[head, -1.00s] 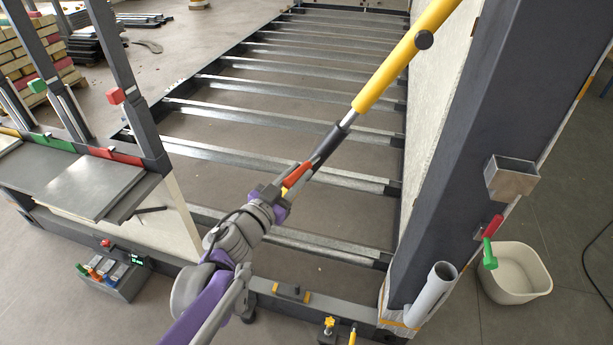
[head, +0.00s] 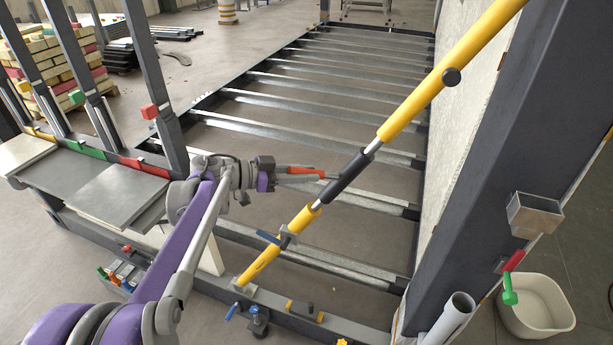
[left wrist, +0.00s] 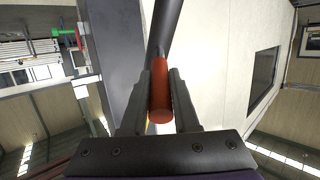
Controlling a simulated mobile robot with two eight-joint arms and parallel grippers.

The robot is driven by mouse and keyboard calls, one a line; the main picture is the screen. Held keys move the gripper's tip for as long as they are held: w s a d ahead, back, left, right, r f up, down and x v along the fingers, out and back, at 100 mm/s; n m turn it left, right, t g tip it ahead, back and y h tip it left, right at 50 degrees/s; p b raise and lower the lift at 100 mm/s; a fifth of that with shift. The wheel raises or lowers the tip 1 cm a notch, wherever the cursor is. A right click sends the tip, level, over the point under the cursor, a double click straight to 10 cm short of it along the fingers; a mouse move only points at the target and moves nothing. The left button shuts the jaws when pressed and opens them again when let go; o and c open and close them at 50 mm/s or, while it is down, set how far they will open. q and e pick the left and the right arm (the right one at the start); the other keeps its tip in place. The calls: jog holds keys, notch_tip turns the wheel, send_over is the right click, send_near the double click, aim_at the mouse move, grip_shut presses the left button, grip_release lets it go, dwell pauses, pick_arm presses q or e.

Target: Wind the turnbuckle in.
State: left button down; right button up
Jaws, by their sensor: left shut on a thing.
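The turnbuckle is part of a long yellow diagonal brace (head: 430,88). Its dark sleeve (head: 349,174) sits between bright threaded rods, and a red handle (head: 318,172) sticks out from the sleeve to the left. My left gripper (head: 312,174) comes in from the left and is shut on this handle. In the left wrist view the red handle (left wrist: 160,95) lies between the two fingers (left wrist: 159,105), with the dark sleeve (left wrist: 164,30) beyond it. The lower yellow tube (head: 262,262) has a blue-ended clamp or lever on it. My right gripper is not in view.
A dark post (head: 500,190) with a metal bracket (head: 533,215) stands at the right, beside a white bucket (head: 535,305). Steel floor crossbars (head: 290,130) span the frame behind the brace. A shelf (head: 115,195) with upright posts is at the left.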

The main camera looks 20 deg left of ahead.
pick_arm(q)
jog(key=shift+w+r, duration=0.15)
dwell(0.3)
jog(key=c, duration=0.7)
grip_release()
jog(key=v, duration=1.1)
jog(key=shift+w, duration=0.15)
